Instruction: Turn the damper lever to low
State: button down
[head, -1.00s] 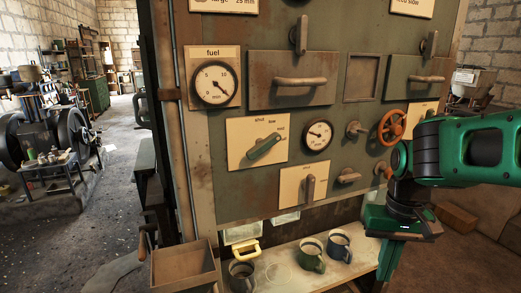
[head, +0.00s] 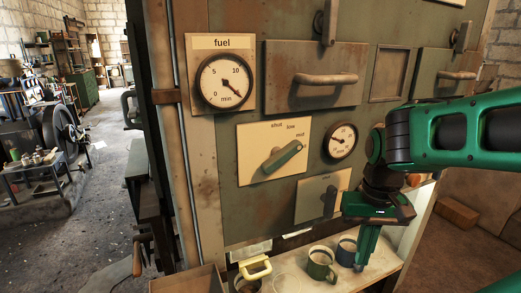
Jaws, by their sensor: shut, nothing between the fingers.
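A green lever (head: 282,157) sits on a cream plate (head: 250,140) marked "shut", "low" and "mid". The lever slants from lower left to upper right, with its upper right end just below "mid". The word "damper" is not readable on it. My gripper (head: 367,252) points down at the right, in front of the panel and above the shelf. It is shut and empty, and stands apart from the lever, to its right and lower.
A fuel gauge (head: 224,82) is above the lever plate and a round gauge (head: 341,141) is right of it. A second lever plate (head: 312,201) lies between the green lever and my gripper. Mugs (head: 321,264) stand on the shelf (head: 290,284) below.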

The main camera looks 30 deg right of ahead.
aim_at(279, 156)
jog(key=i, duration=0.1)
jog(key=z, duration=0.2)
jog(key=k, duration=0.8)
jog(key=z, duration=0.95)
